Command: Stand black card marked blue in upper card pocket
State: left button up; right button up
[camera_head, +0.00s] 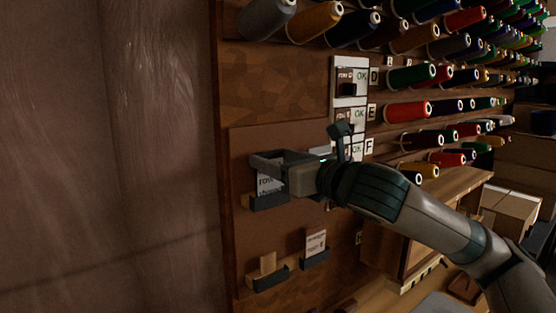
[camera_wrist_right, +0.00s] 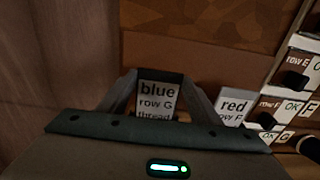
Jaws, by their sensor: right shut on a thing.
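The black card marked blue (camera_wrist_right: 158,98) shows in the wrist view as a white label reading "blue, row G, thread" with a dark top edge. My right gripper (camera_head: 268,160) is shut on its upper part, one finger on each side. In the head view the card's label (camera_head: 268,185) shows below the fingers, looking upright. Its lower edge meets the dark lip of the upper card pocket (camera_head: 269,202) on the brown board. I cannot tell how deep it sits. The card's top is hidden by the gripper in the head view. My left gripper is out of view.
A "red, row F" card (camera_wrist_right: 235,106) is right of the gripper in the wrist view. Row switches (camera_head: 348,90) and thread spools (camera_head: 408,110) stick out to the right.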

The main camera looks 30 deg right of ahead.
jog(key=shift+w+p, duration=0.15)
jog(key=shift+p, duration=0.3)
jog(key=shift+f, duration=0.3)
dwell(0.5)
jog(key=o, duration=0.8)
jog(key=shift+o, duration=0.2)
